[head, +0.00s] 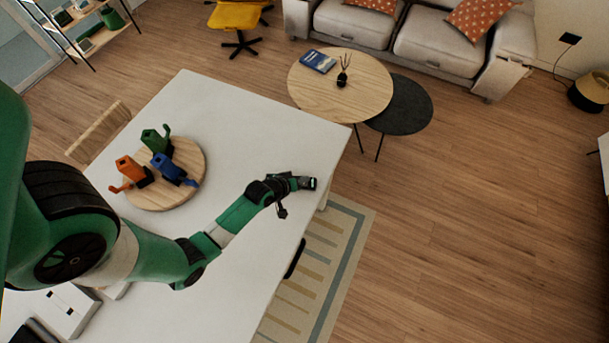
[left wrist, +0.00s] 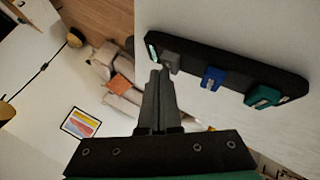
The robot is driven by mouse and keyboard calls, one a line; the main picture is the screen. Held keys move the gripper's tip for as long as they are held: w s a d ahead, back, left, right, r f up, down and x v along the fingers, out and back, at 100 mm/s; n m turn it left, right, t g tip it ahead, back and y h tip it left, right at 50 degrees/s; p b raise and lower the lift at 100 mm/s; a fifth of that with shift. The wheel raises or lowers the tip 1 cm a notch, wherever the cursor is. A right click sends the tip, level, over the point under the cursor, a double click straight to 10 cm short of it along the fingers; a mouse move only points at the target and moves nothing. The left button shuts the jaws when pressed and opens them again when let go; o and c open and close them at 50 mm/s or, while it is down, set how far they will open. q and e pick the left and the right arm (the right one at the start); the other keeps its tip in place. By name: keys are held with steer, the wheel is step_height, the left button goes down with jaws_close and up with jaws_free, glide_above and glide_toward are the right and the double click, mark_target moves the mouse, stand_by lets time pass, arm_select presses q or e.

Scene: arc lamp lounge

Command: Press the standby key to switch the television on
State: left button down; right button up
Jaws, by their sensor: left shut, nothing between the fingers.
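A long black key panel (left wrist: 235,66) lies across the white surface in the left wrist view. It carries a grey key (left wrist: 171,62), a blue key (left wrist: 212,78) and a green key (left wrist: 264,97). No label shows which key is standby. A small pale strip marks its left end. My left gripper (left wrist: 157,72) is shut and empty, its tips close beside the grey key; I cannot tell whether they touch. In the head view the left gripper (head: 308,183) is near the table's right edge, and the panel is not clearly visible. The right gripper and television are not identifiable.
The white table (head: 250,120) bears a round wooden board (head: 195,155) with orange (head: 130,170), blue (head: 170,168) and green (head: 156,142) objects. A dark object (head: 295,258) is at the table's right edge. A round coffee table (head: 370,85) and sofa stand beyond. Wooden floor lies open at right.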

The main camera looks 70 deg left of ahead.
arm_select(q)
steer(key=shift+f+b, duration=0.4)
steer(key=shift+f, duration=0.2)
steer(key=shift+r, duration=0.15)
stand_by(0.4)
steer(key=shift+r+p, duration=1.15)
steer(key=shift+p, duration=0.1)
step_height(320, 180, up, 5)
steer(key=p, duration=0.5)
steer(key=shift+r, duration=0.1)
